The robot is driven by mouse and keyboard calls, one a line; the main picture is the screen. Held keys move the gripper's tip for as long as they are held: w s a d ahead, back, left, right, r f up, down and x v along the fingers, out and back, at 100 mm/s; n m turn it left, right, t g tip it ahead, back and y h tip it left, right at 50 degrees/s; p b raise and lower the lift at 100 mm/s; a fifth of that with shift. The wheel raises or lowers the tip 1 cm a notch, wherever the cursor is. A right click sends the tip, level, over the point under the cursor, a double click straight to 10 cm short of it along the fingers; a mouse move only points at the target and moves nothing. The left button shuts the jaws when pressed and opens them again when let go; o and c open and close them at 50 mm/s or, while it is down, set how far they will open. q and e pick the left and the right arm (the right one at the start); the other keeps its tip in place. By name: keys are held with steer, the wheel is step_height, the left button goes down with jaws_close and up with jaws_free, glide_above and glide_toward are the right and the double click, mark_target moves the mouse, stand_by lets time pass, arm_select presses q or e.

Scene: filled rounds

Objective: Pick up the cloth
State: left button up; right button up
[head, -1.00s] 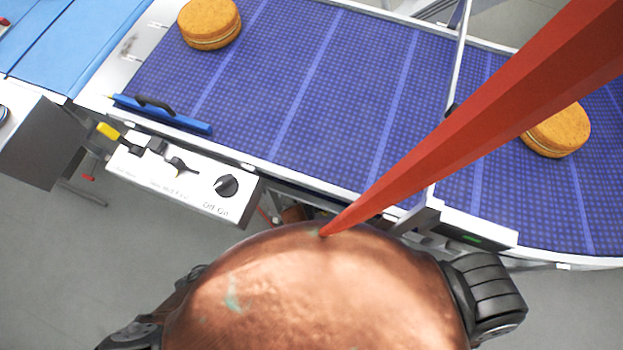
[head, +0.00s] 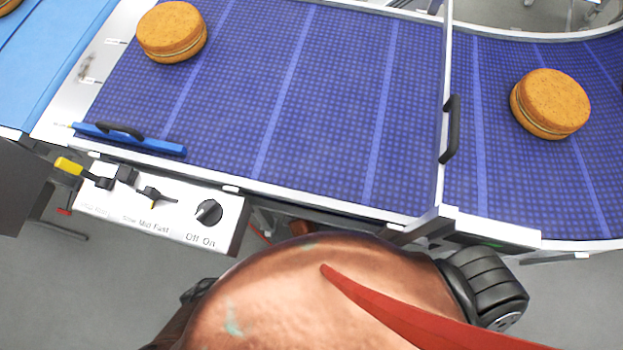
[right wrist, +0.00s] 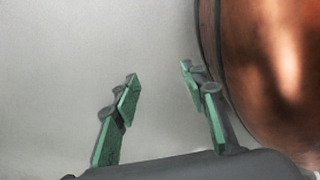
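No cloth shows in either view. My right gripper (right wrist: 160,85) shows in the right wrist view, with its two green-padded fingers apart and nothing between them. It hangs beside my own copper-coloured body, over plain grey floor. My left gripper is not in the head view.
A blue conveyor belt (head: 335,75) runs across the head view, carrying two filled rounds, one at the left (head: 172,32) and one at the right (head: 550,104). A blue-handled scraper-like tool (head: 130,139) lies at its left front edge. A control box (head: 160,205) with knobs hangs in front.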

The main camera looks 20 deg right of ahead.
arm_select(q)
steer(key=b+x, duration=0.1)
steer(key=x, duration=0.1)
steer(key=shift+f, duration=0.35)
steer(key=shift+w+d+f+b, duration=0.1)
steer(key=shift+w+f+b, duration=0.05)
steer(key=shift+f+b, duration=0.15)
arm_select(e)
steer(key=shift+w+a+r, duration=0.1)
steer(key=shift+w+r, duration=0.25)
steer(key=shift+w, duration=0.4)
steer(key=shift+w+r, duration=0.4)
steer(key=shift+w, duration=0.3)
steer(key=shift+w+a+r, duration=0.1)
steer(key=shift+w+r, duration=0.25)
steer(key=shift+w, duration=0.4)
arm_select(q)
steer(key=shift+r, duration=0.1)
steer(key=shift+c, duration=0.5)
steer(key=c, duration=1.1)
